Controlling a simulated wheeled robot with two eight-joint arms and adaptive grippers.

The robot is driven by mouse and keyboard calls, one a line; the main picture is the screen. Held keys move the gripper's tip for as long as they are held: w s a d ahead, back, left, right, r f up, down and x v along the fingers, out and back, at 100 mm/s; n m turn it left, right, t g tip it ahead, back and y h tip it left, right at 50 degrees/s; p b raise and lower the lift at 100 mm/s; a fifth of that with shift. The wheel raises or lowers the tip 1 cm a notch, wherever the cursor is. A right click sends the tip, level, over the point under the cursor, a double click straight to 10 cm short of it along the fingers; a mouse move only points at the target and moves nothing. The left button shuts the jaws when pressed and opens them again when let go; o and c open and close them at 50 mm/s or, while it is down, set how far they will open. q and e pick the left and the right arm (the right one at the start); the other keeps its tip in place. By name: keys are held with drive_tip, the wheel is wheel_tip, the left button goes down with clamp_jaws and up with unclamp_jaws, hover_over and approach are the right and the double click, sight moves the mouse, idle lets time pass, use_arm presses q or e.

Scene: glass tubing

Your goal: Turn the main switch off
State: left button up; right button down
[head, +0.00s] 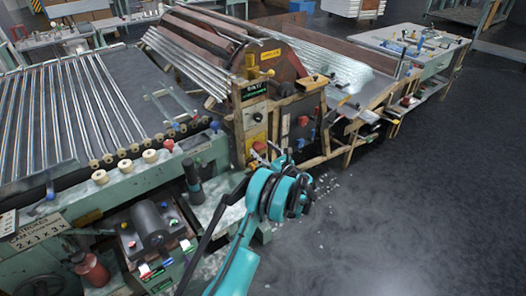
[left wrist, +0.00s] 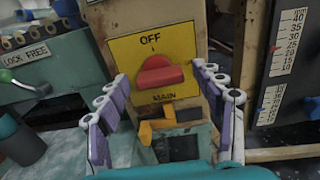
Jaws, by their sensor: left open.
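The main switch (left wrist: 160,76) is a red knob on a yellow plate (left wrist: 125,50), seen in the left wrist view. "OFF" is printed above the knob and "MAIN" below it. My left gripper (left wrist: 160,82) is open, with one fingertip on each side of the knob in the picture. No contact with the knob can be made out. In the head view my left gripper (head: 272,158) is at the front post of the machine and partly covers the switch area. My right gripper is not in view.
An orange latch-like part (left wrist: 156,129) sits below the plate. A dark panel (left wrist: 290,75) with millimetre scales and red and blue pointers is to the right. A "LOCK FREE" label (left wrist: 25,53) is at left. Open floor (head: 420,210) lies to the right.

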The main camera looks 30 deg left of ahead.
use_arm(q)
drive_tip(key=c, duration=1.2)
drive_tip(key=shift+o, duration=0.2)
drive_tip(key=n, duration=0.4)
drive_tip(key=shift+s, duration=0.1)
drive_tip(key=n, duration=0.5)
drive_tip(key=shift+r, duration=0.1)
drive_tip(key=n, duration=0.4)
drive_tip(key=shift+s+n, duration=0.1)
drive_tip(key=shift+n, duration=0.2)
drive_tip(key=shift+a+n, duration=0.1)
drive_tip(key=shift+n, duration=2)
